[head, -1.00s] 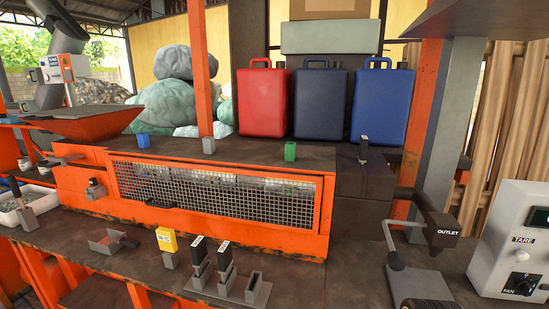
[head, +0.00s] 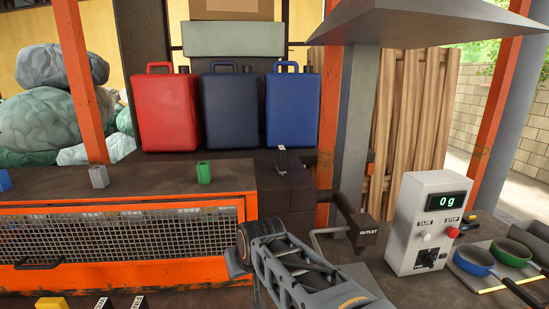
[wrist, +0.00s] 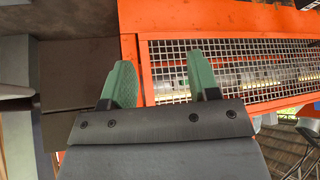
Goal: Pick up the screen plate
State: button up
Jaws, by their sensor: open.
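No part is plainly marked as the screen plate, and I cannot tell which it is. A wire mesh panel (head: 140,240) in an orange frame fronts the machine; it also shows in the wrist view (wrist: 235,72). A small dark upright piece with a pale label (head: 281,160) stands on the dark block right of the machine. Tops of two black labelled pieces (head: 138,303) show at the bottom left edge. My gripper (wrist: 162,80) is open and empty, its green fingers apart in front of the mesh frame's end. In the head view my arm reaches in from below; the fingertips are hidden.
A grey scale box (head: 425,222) reads 0g, with blue (head: 474,261) and green pans beside it. Green (head: 204,173) and grey (head: 98,177) blocks sit on the machine top. Red and blue jerrycans (head: 165,112) stand behind.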

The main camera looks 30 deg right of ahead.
jog(key=w+d+r+m+t+h+p, duration=0.25)
jog(key=w+d+r, duration=0.45)
jog(key=r, duration=0.5)
jog(key=m+t+h+p, duration=0.1)
jog(key=t+h+p, duration=0.2)
send_near(282, 148)
jog(key=p+x, duration=0.2)
jog(key=x, duration=0.3)
jog(key=shift+s, duration=0.1)
jog(key=shift+p+x, duration=1.25)
jog(key=shift+x, duration=1.8)
grip_shut()
